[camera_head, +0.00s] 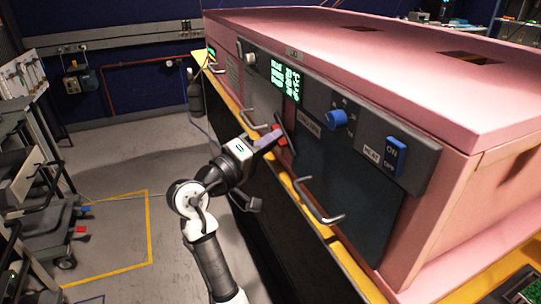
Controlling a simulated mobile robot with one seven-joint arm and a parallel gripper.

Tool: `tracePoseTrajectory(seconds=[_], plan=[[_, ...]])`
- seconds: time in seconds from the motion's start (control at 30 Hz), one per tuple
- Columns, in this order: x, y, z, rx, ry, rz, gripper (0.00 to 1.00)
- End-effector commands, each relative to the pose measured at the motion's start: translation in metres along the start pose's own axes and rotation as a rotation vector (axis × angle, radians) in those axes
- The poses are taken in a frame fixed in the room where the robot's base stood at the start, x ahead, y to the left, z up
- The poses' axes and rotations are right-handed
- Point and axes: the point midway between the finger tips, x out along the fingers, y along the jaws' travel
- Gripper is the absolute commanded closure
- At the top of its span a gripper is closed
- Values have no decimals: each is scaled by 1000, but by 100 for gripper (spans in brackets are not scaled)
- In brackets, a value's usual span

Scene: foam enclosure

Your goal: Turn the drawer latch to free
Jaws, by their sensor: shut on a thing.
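The drawer latch (289,146) shows as a slim dark bar on the front of the pink enclosure (360,62), below the green display. It slants from upper left to lower right. My gripper (277,136) reaches it from the left and is shut on it. Red parts show at the fingertips, and whether they belong to the latch or to my gripper is unclear. The gripped part of the latch is mostly hidden.
Metal drawer handles (318,203) jut from the front on both sides of the latch. A control panel with a blue knob (336,119) and a blue heat switch (396,155) is above right. A cart (45,215) stands left; open floor lies between.

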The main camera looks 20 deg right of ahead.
Motion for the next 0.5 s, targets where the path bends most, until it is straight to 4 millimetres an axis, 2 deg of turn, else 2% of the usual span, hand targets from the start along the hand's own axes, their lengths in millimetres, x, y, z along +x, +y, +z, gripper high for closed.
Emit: tracePoseTrajectory(seconds=[0.03,0.5], plan=[[-2,-9,3,43,2,18,100],[-2,-13,2,458,1,188,100]])
